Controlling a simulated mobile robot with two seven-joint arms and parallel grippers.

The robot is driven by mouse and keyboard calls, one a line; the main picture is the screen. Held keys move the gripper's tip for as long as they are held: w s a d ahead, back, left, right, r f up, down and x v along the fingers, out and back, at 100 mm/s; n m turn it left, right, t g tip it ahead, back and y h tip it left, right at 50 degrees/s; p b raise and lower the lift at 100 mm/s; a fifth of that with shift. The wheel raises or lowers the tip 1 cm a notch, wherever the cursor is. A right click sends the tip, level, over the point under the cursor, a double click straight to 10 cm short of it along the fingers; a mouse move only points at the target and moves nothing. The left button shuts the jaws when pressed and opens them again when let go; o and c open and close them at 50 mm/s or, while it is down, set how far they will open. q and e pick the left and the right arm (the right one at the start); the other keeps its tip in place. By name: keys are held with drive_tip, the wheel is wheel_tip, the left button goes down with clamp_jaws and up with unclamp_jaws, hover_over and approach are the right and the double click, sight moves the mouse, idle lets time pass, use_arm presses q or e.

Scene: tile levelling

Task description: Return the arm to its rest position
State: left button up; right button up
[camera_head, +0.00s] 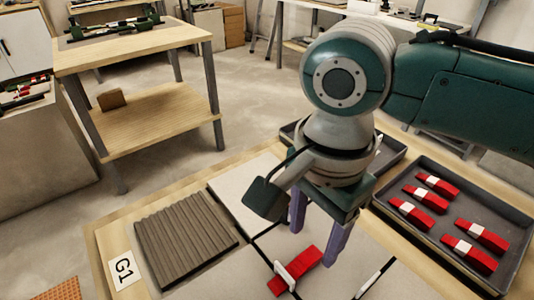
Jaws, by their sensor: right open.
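My right gripper (318,236) comes in from the upper right on its teal and grey arm and points down over the tiles. Its two purple fingers are apart with nothing visible between them. A red wedge with a white clip (296,270) sits on a joint between pale tiles (335,285), just below and in front of the fingers. I cannot tell how far above the tiles the fingertips are. My left gripper is not in view.
A dark tray (421,239) with several red wedges and white clips lies at the right. Another tray is partly hidden behind my gripper. A wooden table (135,45) stands behind.

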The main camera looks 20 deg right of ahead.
drive_tip(key=s+a+r+n+t+y+p, duration=0.2)
drive_tip(key=s+a+r+n+y+p, duration=0.15)
drive_tip(key=s+r+n+p, duration=0.5)
drive_tip(key=s+d+r+n+t+h+p, duration=0.2)
drive_tip(key=s+d+r+n+h+p, duration=0.2)
drive_tip(key=s+d+r+n, duration=0.35)
wheel_tip(320, 180, up, 37)
drive_tip(key=w+d+p, duration=0.1)
drive_tip(key=w+p, duration=0.1)
drive_tip(key=p, duration=3.5)
drive_tip(key=shift+w+r+y, duration=0.15)
drive_tip(key=shift+y, duration=0.2)
